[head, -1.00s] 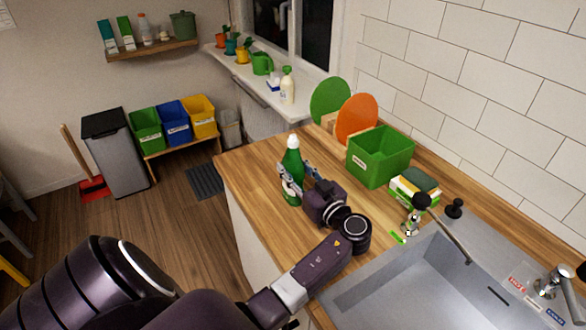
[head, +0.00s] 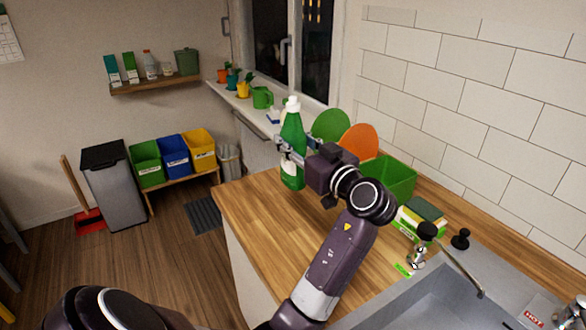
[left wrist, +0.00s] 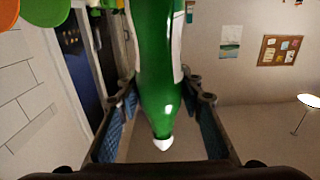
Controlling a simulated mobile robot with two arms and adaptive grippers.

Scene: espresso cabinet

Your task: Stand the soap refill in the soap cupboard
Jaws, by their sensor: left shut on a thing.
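The soap refill is a green bottle (head: 292,135) with a white cap and a pale label, roughly upright. My left gripper (head: 289,160) is shut on its middle and holds it above the wooden counter (head: 250,215). In the left wrist view the bottle (left wrist: 157,60) runs between the two fingers, cap toward the bottom of the picture. I cannot make out the soap cupboard in these views. My right gripper is not in view.
Right of the bottle are an orange disc (head: 360,142), a green disc (head: 331,124) and a green box (head: 390,180). A sponge on a pack (head: 424,210) stands near the sink (head: 410,290). The counter's left part is clear. The window wall is behind.

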